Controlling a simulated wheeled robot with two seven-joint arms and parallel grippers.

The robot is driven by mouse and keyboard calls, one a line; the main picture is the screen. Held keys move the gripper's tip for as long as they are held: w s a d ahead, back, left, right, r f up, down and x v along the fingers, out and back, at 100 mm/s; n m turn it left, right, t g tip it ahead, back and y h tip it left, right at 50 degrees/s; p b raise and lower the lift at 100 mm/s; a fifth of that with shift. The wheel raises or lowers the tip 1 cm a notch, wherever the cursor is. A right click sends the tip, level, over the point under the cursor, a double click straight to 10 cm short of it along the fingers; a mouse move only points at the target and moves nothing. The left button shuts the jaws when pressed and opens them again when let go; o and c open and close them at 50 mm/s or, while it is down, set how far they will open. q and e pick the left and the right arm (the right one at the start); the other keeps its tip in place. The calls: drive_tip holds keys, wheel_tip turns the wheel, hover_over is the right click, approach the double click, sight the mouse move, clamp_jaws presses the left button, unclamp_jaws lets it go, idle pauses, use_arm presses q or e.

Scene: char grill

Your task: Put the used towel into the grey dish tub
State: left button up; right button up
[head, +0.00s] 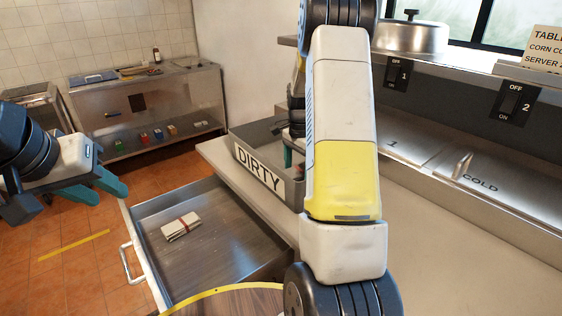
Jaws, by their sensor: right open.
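The grey dish tub (240,143), labelled DIRTY, stands on the counter left of my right forearm, which hides its right part. My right gripper (288,156) is at the tub, mostly hidden behind my own arm; a teal finger shows over the tub's inside, and it is open. A folded cream cloth with a red band (181,227) lies in the open drawer; I cannot tell whether it is the used towel. No other towel shows. My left gripper (97,188) is at the far left, open and empty, above the floor and apart from the drawer.
The metal drawer (225,238) stands pulled out below the counter (222,157), otherwise bare. Cold wells with lids (480,180) line the right. A steel cabinet (150,110) stands at the back left. A round wooden top (240,303) is at the front.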

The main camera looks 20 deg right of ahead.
sight(298, 171)
wheel_tip(298, 171, up, 12)
drive_tip(key=s+a+r+n+t, duration=0.2)
drive_tip(key=s+a+r+n, duration=0.2)
drive_tip(key=s+a+r, duration=0.25)
drive_tip(key=s+a+r+n+t+y, duration=0.1)
drive_tip(key=s+a+n+t, duration=0.1)
drive_tip(key=s+a+n, duration=0.3)
drive_tip(key=s+a+r+n+t+y, duration=0.1)
drive_tip(key=s+a+n, duration=0.4)
drive_tip(key=s, duration=0.9)
drive_tip(key=shift+a+r+n+t, duration=0.35)
drive_tip(key=shift+r+n+t, duration=0.25)
drive_tip(key=shift+r, duration=0.15)
drive_tip(key=shift+s, duration=0.1)
